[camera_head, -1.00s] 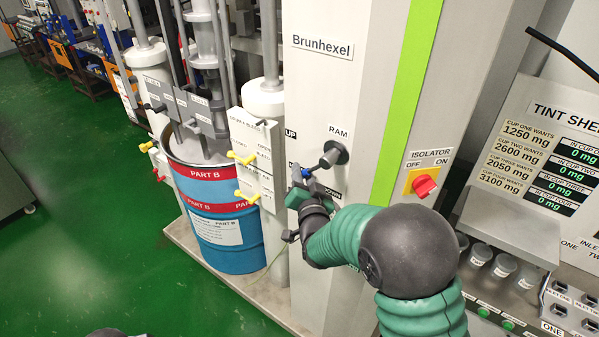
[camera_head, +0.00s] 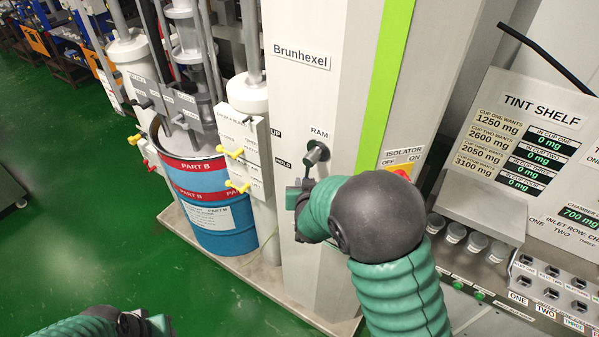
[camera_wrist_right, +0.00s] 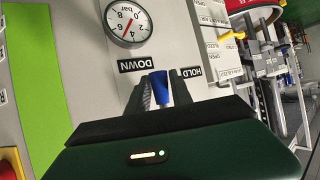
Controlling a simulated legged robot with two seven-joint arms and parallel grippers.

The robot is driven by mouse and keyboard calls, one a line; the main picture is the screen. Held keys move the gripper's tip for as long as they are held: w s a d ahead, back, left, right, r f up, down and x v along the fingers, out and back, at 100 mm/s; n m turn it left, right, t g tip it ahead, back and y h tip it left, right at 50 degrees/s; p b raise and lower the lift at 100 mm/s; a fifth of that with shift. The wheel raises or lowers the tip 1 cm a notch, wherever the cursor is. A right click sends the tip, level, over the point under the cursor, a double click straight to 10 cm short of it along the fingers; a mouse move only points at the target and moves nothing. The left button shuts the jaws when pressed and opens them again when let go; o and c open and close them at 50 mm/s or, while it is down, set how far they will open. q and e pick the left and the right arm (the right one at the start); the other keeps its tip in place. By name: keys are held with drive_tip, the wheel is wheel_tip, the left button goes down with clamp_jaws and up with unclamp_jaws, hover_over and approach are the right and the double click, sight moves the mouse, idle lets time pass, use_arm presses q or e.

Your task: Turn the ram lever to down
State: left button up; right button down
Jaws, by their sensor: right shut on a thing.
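The ram lever (camera_head: 316,153) sits on the pale column under the RAM label. Its arm slants down and slightly left from the dark hub. My right gripper (camera_head: 302,186) is shut on the lever's end. In the right wrist view, the blue handle (camera_wrist_right: 161,88) stands between the two fingers of my gripper (camera_wrist_right: 160,95). The handle is between the DOWN label (camera_wrist_right: 137,64) and the HOLD label (camera_wrist_right: 192,72). In the head view the DOWN label is hidden behind my gripper and arm. My left gripper (camera_head: 150,324) is low at the left; its jaws are unclear.
The isolator switch (camera_head: 405,170) is partly hidden behind my right arm. A blue and red drum (camera_head: 215,215) with yellow-handled valves (camera_head: 236,153) stands left of the column. The tint shelf (camera_head: 490,215) with cups is at right. A pressure gauge (camera_wrist_right: 127,22) shows in the wrist view.

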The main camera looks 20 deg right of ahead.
use_arm(q)
drive_tip(key=shift+r+p, duration=0.4)
drive_tip(key=shift+r, duration=0.35)
use_arm(e)
drive_tip(key=shift+d+r, duration=0.4)
drive_tip(key=shift+r, duration=0.2)
drive_tip(key=c, duration=1.4)
unclamp_jaws()
drive_tip(key=shift+f, duration=0.1)
drive_tip(key=shift+o, duration=1.3)
drive_tip(key=shift+s, duration=0.15)
use_arm(q)
drive_tip(key=shift+s+d, duration=0.1)
drive_tip(key=shift+s, duration=0.25)
use_arm(e)
drive_tip(key=shift+s+f, duration=0.1)
drive_tip(key=shift+s, duration=0.05)
drive_tip(key=shift+a+f, duration=0.1)
